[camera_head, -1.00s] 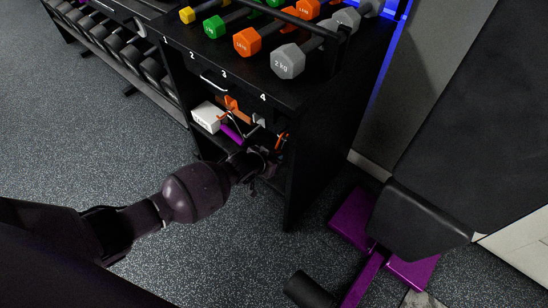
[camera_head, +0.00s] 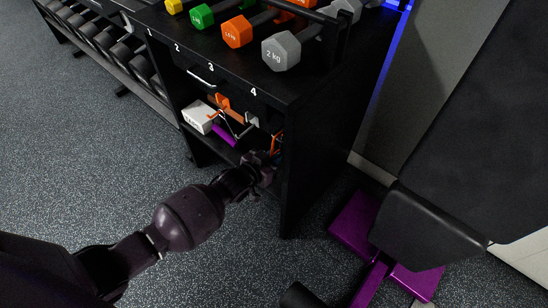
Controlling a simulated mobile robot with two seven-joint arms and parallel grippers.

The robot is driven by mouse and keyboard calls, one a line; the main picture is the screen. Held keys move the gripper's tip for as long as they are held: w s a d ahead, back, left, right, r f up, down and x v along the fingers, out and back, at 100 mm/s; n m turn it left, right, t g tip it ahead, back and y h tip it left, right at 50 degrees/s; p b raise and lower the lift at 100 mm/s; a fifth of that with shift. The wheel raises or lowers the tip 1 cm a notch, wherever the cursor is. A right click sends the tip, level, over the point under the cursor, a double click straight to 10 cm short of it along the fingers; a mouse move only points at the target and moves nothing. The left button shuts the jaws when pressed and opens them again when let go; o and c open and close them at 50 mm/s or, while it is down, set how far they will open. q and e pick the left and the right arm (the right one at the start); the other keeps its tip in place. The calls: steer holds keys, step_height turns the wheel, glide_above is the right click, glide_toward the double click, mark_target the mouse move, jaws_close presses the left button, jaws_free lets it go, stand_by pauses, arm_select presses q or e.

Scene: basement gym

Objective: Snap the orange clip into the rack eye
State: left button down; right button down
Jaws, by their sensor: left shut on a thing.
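My left gripper (camera_head: 264,164) is at the right end of the open shelf in the black cabinet, close to the inner side of its right wall. It is shut on a small orange thing, seemingly the orange clip (camera_head: 277,142), whose top shows just above the fingers. The fingers and the clip's lower part are dark and partly hidden. I cannot make out the rack eye for certain; a small grey fitting (camera_head: 252,119) hangs under the cabinet's top edge, left of the clip and apart from it. My right gripper is not in view.
On the shelf are a white box (camera_head: 198,117), an orange piece (camera_head: 222,101) and a purple bar (camera_head: 224,135). Dumbbells, including a grey one (camera_head: 281,51), stand on the cabinet top (camera_head: 300,83). A padded bench (camera_head: 425,220) with purple feet is at right.

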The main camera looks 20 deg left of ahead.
arm_select(q)
steer(key=c, duration=1.2)
jaws_free()
steer(key=shift+o, duration=0.2)
steer(key=shift+s+a+r, duration=0.1)
steer(key=shift+s+r, duration=0.05)
steer(key=p+v, duration=0.3)
steer(key=v, duration=0.7)
steer(key=shift+s, duration=0.2)
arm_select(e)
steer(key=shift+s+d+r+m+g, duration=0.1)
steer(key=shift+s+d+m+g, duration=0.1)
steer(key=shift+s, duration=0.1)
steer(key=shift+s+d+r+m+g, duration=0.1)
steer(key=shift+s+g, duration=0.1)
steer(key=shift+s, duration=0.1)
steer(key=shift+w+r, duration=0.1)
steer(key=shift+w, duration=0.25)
